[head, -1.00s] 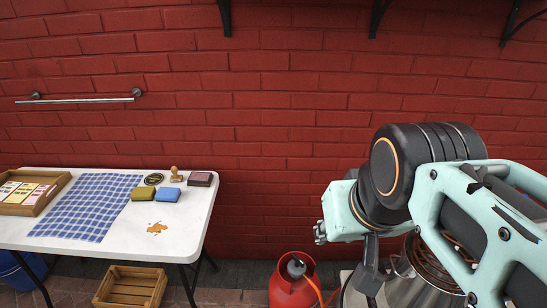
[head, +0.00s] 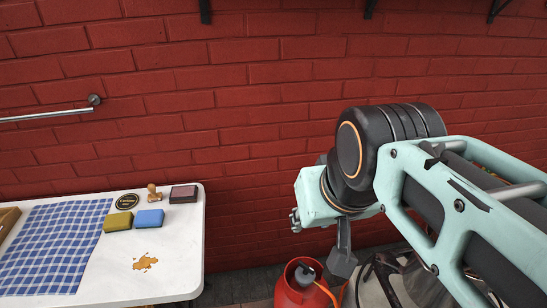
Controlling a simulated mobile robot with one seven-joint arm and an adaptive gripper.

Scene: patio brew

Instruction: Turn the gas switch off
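A red gas cylinder (head: 286,291) stands at the bottom middle of the head view, cut off by the lower edge. A dark grey regulator (head: 305,276) sits on its top inside the red collar, with an orange hose (head: 325,290) leading off it. I cannot make out a separate gas switch or its setting. My gripper (head: 342,260) shows only as a dark grey part hanging below my mint wrist, right of the regulator and apart from it in the picture. Its fingertips are not clear, so I cannot tell whether it is open or shut.
A shiny metal pot (head: 385,285) stands right of the cylinder, partly behind my arm. A red brick wall (head: 240,100) closes the back.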

